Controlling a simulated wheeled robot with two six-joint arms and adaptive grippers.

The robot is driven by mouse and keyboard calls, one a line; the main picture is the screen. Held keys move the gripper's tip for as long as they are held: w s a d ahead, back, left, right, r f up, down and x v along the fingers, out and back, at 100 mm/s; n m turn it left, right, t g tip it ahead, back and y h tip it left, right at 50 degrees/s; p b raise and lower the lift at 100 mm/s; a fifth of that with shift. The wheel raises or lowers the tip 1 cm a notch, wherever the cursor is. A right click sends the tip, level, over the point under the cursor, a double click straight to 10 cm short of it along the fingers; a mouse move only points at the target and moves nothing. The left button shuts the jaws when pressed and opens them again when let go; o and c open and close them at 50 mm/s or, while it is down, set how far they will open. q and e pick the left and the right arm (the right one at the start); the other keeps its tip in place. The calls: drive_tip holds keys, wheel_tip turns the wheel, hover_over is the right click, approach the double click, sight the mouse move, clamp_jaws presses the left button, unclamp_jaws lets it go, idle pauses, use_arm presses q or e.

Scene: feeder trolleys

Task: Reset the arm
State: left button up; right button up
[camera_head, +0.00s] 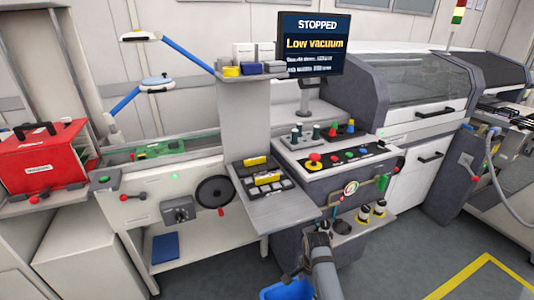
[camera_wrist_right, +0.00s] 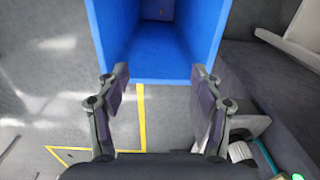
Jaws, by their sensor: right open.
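My right gripper (camera_wrist_right: 161,82) is open in the right wrist view, with its two fingers spread apart. A blue open box (camera_wrist_right: 157,65) lies just beyond the fingertips, between and past them. Nothing shows held between the fingers, and I cannot tell if they touch the box. In the head view, a grey arm link of mine rises at the bottom middle, beside the blue box (camera_head: 287,289), which is cut off by the lower edge. My left gripper is not in view.
A machine with a control panel (camera_head: 335,155) stands ahead, under a screen (camera_head: 313,45) reading "STOPPED, Low vacuum". A grey side shelf (camera_head: 280,212) juts out near my arm. A red case (camera_head: 40,160) sits at left. Grey floor (camera_head: 420,255) with yellow lines is clear at right.

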drive_tip(key=s+d+n+t, duration=0.1)
drive_tip(key=s+d+n, duration=0.55)
drive_tip(key=s, duration=0.25)
drive_tip(key=s+d+r+n+t, duration=0.2)
drive_tip(key=s+r+n+t, duration=0.1)
drive_tip(key=s+r+n, duration=0.6)
drive_tip(key=s+d+f+m+g+h+p, duration=0.1)
drive_tip(key=s+f, duration=0.1)
drive_tip(key=f, duration=1.1)
drive_tip(key=s+d+f+g+p, duration=0.1)
drive_tip(key=s+d+f+p, duration=0.1)
drive_tip(key=f, duration=1.1)
drive_tip(key=s+f, duration=0.6)
drive_tip(key=s, duration=0.3)
drive_tip(key=s+f+g+p, duration=0.1)
drive_tip(key=s+f, duration=0.6)
drive_tip(key=s, duration=0.1)
drive_tip(key=shift+s+d+p, duration=0.3)
drive_tip(key=shift+s+d, duration=0.1)
